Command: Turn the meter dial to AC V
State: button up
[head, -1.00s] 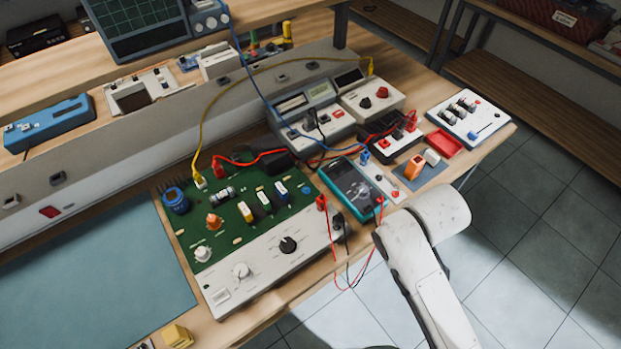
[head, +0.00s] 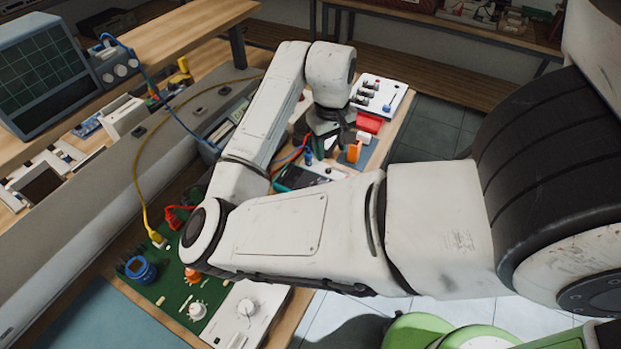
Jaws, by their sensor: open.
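The teal meter (head: 287,179) lies on the bench, mostly covered by my arm in the head view. Only part of its teal case and dark face shows, and its dial and markings are hidden. My gripper (head: 330,150) hangs dark and pointing down from the white wrist, near the meter's far end. Its jaws are open, with nothing visible between them. I cannot tell whether it touches the meter.
A green circuit board (head: 178,285) with a white panel (head: 240,312) is at lower left. A red tray (head: 369,122), an orange block (head: 354,151) and a white switch box (head: 380,95) are right of my gripper. A yellow cable (head: 147,205) crosses the bench.

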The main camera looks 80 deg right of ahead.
aim_at(323, 184)
jog(key=shift+y, duration=0.5)
jog(key=f, duration=0.4)
jog(key=a+f, duration=0.1)
jog(key=f, duration=0.2)
jog(key=w+f, duration=0.1)
jog(key=f, duration=0.3)
jog(key=shift+w+a+f+p, duration=0.1)
jog(key=shift+a+f+p, duration=0.2)
jog(key=shift+p, duration=0.1)
jog(key=shift+c, duration=0.3)
grip_shut()
